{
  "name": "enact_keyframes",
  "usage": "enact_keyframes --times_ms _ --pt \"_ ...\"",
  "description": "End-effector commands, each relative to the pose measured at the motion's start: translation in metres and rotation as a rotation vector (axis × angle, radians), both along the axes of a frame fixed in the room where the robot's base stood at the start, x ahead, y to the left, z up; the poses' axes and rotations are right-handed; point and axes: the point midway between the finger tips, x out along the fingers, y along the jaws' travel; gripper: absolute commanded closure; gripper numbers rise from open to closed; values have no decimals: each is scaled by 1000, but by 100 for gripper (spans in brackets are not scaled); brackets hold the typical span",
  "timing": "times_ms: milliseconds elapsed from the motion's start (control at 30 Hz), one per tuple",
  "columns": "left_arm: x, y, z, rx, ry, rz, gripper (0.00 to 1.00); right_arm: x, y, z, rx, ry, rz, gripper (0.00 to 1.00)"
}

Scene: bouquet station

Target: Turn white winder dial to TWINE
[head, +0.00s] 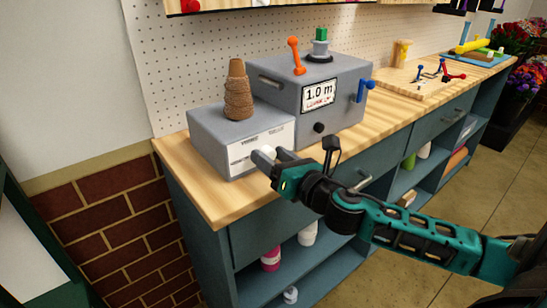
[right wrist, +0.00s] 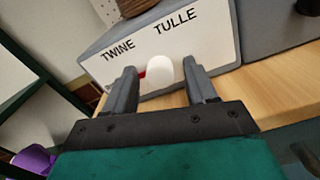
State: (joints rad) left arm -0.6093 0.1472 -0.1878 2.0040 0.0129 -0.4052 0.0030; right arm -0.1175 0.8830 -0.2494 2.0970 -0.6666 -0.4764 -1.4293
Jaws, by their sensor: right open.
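The white winder dial (right wrist: 160,69) is a round white knob on the white front plate (right wrist: 202,50) of a grey box (head: 215,128). In the right wrist view a red mark shows at its left side, and the labels TWINE (right wrist: 118,50) and TULLE (right wrist: 175,27) are printed above. The red mark points to the left, below TWINE. My right gripper (head: 270,155) is open, with its fingers on either side of the dial; I cannot tell whether they touch it. My left gripper is not in view.
A brown twine cone (head: 237,92) stands on the grey box. A larger grey machine (head: 290,95) with a 1.0 m display, an orange lever (head: 296,56) and a blue handle (head: 364,91) stands to the right. The wooden counter (head: 205,190) is bare in front of the box.

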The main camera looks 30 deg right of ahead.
Motion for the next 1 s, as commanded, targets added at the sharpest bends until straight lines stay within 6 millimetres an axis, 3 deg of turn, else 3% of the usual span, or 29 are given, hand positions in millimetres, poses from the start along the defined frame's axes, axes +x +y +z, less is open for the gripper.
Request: enact_keyframes --times_ms 67,667,1000 --pt "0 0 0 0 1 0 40 0 0 0 0 0 0 44" --pt "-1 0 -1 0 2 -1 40 0 0 0 1 0 0 100" --pt "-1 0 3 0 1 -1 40 0 0 0 57 5 0 100"
